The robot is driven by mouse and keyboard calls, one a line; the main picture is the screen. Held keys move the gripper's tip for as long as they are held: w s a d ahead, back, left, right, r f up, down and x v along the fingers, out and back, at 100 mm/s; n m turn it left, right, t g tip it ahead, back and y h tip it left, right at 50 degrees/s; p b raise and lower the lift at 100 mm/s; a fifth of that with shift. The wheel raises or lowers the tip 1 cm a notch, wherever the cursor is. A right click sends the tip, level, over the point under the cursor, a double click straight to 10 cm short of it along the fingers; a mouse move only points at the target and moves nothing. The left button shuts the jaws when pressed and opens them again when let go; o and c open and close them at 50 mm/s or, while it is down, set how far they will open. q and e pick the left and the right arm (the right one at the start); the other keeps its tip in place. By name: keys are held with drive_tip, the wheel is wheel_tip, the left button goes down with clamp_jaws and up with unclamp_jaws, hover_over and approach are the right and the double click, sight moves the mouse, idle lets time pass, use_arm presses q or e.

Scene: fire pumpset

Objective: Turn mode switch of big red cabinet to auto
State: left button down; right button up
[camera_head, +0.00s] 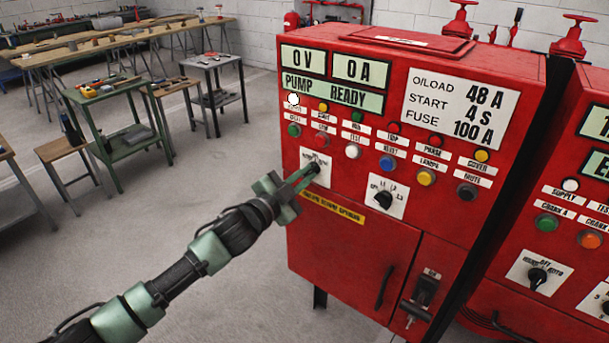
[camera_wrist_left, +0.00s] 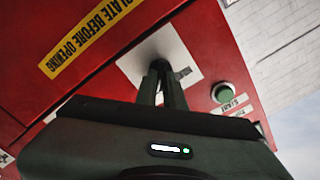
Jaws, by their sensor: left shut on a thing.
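The big red cabinet (camera_head: 350,238) stands in the middle of the head view, with displays, lamps and buttons on its front. Its mode switch sits on a white plate (camera_head: 320,160) at the left of the panel; the plate also shows in the left wrist view (camera_wrist_left: 183,57). My left gripper (camera_head: 308,177) reaches in from the left and is shut on the mode switch knob at that plate. The fingers (camera_wrist_left: 162,85) hide the knob and most of the plate's lettering, so I cannot read its setting. My right gripper is not in view.
A second black rotary switch (camera_head: 383,199) sits on a white plate to the right. Another red cabinet (camera_head: 540,230) with its own switch stands at the right edge. Workbenches (camera_head: 110,50) and a green cart (camera_head: 125,120) stand behind at left. The floor left of the cabinet is clear.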

use_arm(q)
drive_tip(key=shift+f, duration=0.1)
idle(0.4)
drive_tip(key=c, duration=1.5)
unclamp_jaws()
drive_tip(key=b+v, duration=0.1)
drive_tip(key=v, duration=0.6)
drive_tip(key=shift+s+a, duration=0.25)
drive_tip(key=shift+s, duration=0.05)
